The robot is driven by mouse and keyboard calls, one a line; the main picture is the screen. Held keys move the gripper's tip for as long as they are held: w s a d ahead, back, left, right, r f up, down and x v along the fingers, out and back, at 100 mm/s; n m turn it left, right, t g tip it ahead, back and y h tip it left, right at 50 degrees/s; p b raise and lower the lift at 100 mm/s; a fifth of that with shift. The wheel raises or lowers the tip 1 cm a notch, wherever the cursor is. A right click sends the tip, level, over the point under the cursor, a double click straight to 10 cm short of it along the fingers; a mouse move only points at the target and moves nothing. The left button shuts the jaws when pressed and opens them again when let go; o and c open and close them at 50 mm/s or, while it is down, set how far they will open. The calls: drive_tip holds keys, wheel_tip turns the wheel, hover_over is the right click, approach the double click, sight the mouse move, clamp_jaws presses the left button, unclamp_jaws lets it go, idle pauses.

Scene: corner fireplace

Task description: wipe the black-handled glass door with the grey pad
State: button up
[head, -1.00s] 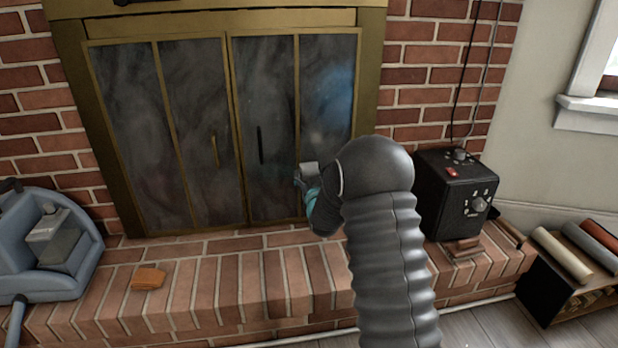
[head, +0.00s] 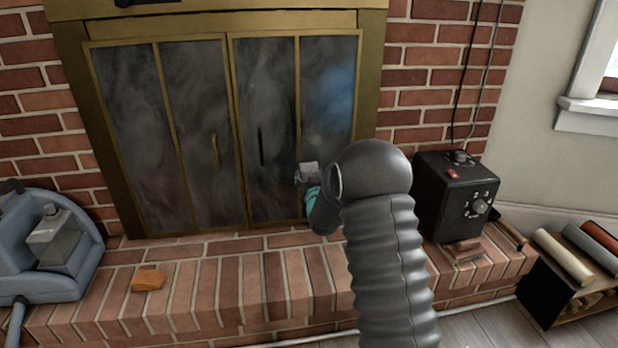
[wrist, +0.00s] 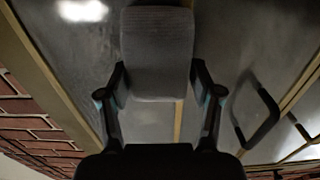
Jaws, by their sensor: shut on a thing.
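The black-handled glass door (head: 271,100) is the right-hand pair of smoky panes in the brass fireplace frame. Its black handle (head: 260,146) stands upright on the left pane, and the handle also shows at the right in the wrist view (wrist: 262,118). The glass looks hazy, with a bluish patch on the upper right pane. My gripper (wrist: 157,92) is shut on the grey pad (wrist: 157,50), one finger on each side. In the head view the grey pad (head: 308,170) is in front of the door's lower part, partly hidden by my arm. I cannot tell whether it touches the glass.
A brass-handled glass door (head: 165,130) is at the left. On the brick hearth (head: 215,285) are an orange block (head: 148,280), a blue-grey machine (head: 75,270) and a black control box (head: 430,205). A low rack of rolls (head: 580,265) stands at the right.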

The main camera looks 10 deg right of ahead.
sight(320, 150)
drive_tip(key=shift+w, duration=0.4)
drive_tip(key=shift+d, duration=3.8)
drive_tip(key=shift+w+a+r, duration=0.1)
drive_tip(key=shift+a+r, duration=0.75)
drive_tip(key=shift+a, duration=0.25)
drive_tip(key=shift+a+r, duration=0.85)
drive_tip(key=shift+a, duration=1.95)
drive_tip(key=shift+w+d+r, duration=0.1)
drive_tip(key=shift+r, duration=1.6)
drive_tip(key=shift+d+f, duration=0.15)
drive_tip(key=shift+d, duration=1.9)
